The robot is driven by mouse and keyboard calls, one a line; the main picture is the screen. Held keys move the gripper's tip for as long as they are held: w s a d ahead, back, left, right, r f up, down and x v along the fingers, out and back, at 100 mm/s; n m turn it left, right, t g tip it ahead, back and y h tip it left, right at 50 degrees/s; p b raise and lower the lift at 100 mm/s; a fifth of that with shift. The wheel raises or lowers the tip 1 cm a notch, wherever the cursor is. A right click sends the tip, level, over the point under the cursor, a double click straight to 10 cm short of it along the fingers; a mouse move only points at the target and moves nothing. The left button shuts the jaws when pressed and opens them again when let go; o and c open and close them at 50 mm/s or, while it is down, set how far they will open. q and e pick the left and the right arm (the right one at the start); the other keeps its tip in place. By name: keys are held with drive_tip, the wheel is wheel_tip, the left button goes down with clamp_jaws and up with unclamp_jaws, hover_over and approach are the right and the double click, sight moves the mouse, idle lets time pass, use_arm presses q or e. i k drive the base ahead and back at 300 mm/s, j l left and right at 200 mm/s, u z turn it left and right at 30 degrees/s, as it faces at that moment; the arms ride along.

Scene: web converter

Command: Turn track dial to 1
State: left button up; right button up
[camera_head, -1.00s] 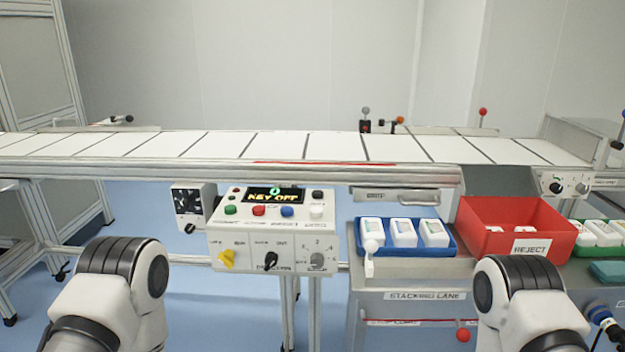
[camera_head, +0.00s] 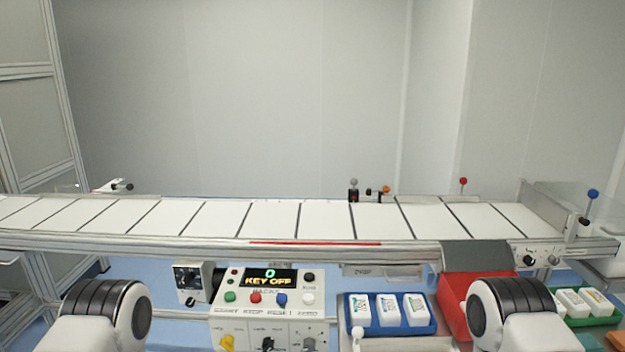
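A white control box (camera_head: 221,311) stands before the conveyor, its display (camera_head: 269,279) reading "0 KEY OFF". Along its bottom edge are a yellow knob (camera_head: 227,342), a black knob (camera_head: 267,344) and a grey knob (camera_head: 309,345), partly cut off by the frame. A small panel with a black knob (camera_head: 528,262) and a grey knob (camera_head: 553,260) sits at the conveyor's right end. I cannot read which one is the track dial or its setting. My arm links show at the lower left and lower right; neither gripper is in view.
The white-slatted conveyor (camera_head: 272,220) spans the view. A blue tray (camera_head: 430,327) of white packs and a red bin (camera_head: 455,290) stand right of the control box; my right arm link partly covers the bin. A green tray (camera_head: 585,322) is farther right.

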sight(553, 259)
drive_tip(key=z, duration=1.3)
drive_tip(key=l+u, duration=0.1)
drive_tip(key=l, duration=0.15)
drive_tip(key=i, duration=0.05)
